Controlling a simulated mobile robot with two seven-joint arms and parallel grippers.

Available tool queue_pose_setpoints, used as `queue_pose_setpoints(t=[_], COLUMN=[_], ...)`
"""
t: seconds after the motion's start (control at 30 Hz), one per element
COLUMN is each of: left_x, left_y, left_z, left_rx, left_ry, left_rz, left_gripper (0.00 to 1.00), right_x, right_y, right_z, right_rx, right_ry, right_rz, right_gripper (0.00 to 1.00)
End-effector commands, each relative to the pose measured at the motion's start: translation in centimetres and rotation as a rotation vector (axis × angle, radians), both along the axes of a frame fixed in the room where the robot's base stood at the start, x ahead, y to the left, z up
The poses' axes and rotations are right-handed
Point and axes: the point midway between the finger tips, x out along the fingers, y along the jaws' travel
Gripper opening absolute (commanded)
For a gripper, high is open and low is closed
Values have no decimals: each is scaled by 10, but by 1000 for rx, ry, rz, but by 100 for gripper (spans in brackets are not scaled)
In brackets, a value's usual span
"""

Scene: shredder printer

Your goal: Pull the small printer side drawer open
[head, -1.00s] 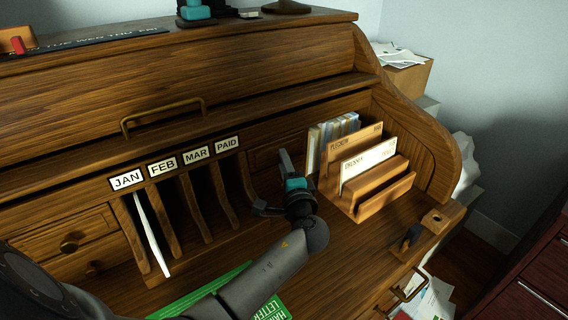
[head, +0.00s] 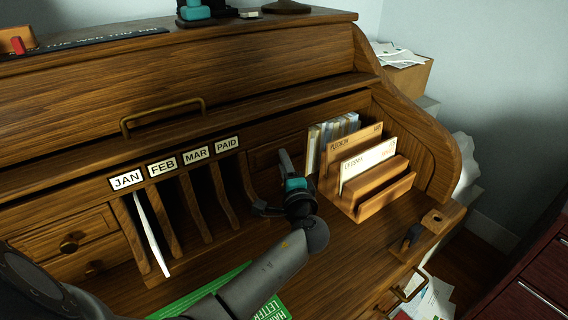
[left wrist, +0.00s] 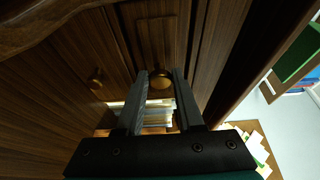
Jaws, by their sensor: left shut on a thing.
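No printer shows plainly in these views. A small wooden drawer front (head: 264,157) sits in the roll-top desk, right of the labelled slots, and looks flush with the wood around it. My left gripper (head: 272,186) is in front of it and hides its lower right part. In the left wrist view, the fingers of my left gripper (left wrist: 159,76) stand either side of a round brass knob (left wrist: 160,80) and are shut on it. A second knob (left wrist: 95,78) shows to the left, apart from the fingers. My right gripper is not in view.
A wooden letter rack (head: 372,190) with envelopes stands close to the right of my left gripper. Slot dividers (head: 190,205) stand to its left. The desktop in front of the rack is mostly clear.

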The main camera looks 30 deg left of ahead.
Motion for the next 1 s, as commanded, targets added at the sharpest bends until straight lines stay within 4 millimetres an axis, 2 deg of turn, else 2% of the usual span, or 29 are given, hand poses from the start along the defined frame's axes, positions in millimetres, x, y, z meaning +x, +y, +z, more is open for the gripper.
queue_pose_setpoints(t=[0.03, 0.27, 0.37, 0.6, 0.7, 1.0], left_x=[0, 0, -4, -26, -32, -35], left_y=[2, 1, -10, -63, -78, -85], left_z=[-2, -2, -3, -3, -3, -1], left_rx=[6, 6, 4, 0, 2, 5], left_ry=[-9, -11, -9, -8, -9, -12], left_rz=[5, 5, 3, 2, 3, 3], left_gripper=[0, 0, 0, 0, 0, 0], right_x=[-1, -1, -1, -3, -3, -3], right_y=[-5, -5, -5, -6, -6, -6], right_z=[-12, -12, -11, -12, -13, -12], right_rx=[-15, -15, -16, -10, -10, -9], right_ry=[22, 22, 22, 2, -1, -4], right_rz=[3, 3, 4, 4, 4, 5], right_gripper=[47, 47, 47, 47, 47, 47])
